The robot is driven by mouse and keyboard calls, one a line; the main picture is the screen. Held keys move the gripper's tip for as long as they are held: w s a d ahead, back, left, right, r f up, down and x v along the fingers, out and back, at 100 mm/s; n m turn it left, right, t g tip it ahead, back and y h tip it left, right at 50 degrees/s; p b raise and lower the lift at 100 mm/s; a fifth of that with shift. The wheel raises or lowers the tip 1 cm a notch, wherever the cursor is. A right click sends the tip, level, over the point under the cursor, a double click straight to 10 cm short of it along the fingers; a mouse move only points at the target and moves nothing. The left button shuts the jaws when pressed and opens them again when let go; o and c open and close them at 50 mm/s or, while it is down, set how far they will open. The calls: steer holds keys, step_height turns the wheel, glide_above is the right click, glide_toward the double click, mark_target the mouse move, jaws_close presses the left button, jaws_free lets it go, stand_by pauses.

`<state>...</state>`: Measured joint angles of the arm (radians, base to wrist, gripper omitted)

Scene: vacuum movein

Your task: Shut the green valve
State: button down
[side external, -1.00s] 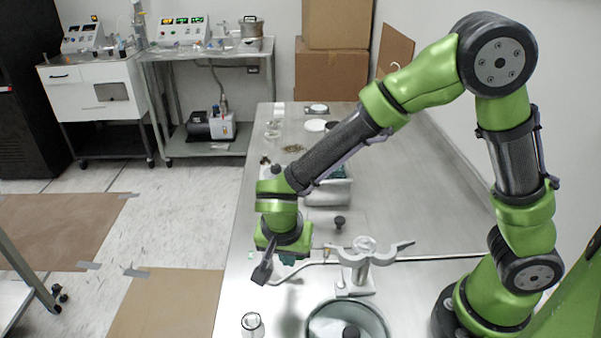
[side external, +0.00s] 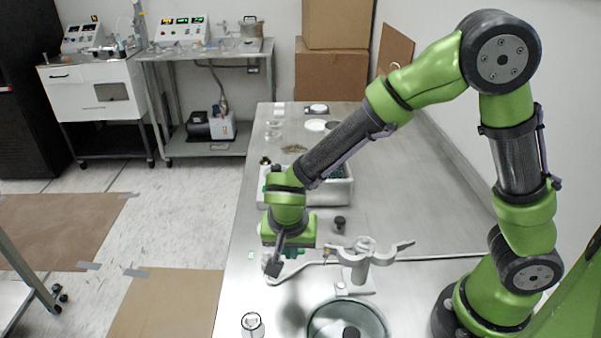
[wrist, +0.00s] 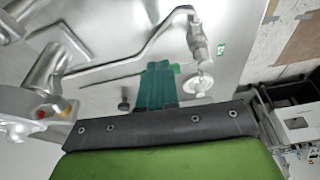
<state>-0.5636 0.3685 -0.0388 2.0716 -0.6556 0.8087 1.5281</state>
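My gripper (wrist: 159,66) shows in the wrist view as two teal fingers side by side with no clear gap, apparently shut and empty. In the side view its tip (side external: 291,252) hangs over the near part of the metal bench. A bent metal tube runs to a pale fitting with a round whitish knob (wrist: 198,82), just right of my fingertips in the wrist view. A small bright green patch (wrist: 177,69) shows between fingers and knob; I cannot tell whether it is the green valve.
A grey clamp stand (side external: 360,258) is right of my gripper. A glass dish (side external: 348,318) and a small glass vessel (side external: 252,324) stand in front. A white tray (side external: 330,190) and a black knob (side external: 340,223) lie behind. The bench's far right is clear.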

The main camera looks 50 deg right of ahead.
steer(key=shift+s+a+f, duration=0.1)
steer(key=shift+a, duration=0.5)
steer(key=shift+s+a, duration=0.35)
steer(key=shift+a, duration=0.05)
steer(key=shift+s+a+r, duration=0.25)
steer(key=shift+s+a, duration=0.25)
steer(key=shift+s+a+r, duration=0.25)
steer(key=shift+s+a, duration=0.2)
steer(key=shift+s, duration=0.05)
steer(key=s+a+r+m, duration=0.15)
steer(key=a+r, duration=0.25)
steer(key=r, duration=0.6)
steer(key=shift+g, duration=0.3)
steer(key=x, duration=1)
steer(key=shift+d+f, duration=0.25)
steer(key=w+d, duration=0.1)
steer(key=d, duration=0.1)
steer(key=shift+w+d+f+m, duration=0.25)
steer(key=shift+w+d, duration=0.1)
steer(key=shift+w, duration=0.05)
steer(key=shift+w+d+f, duration=0.1)
steer(key=shift+w+d, duration=0.1)
steer(key=shift+d, duration=0.1)
steer(key=shift+d, duration=0.1)
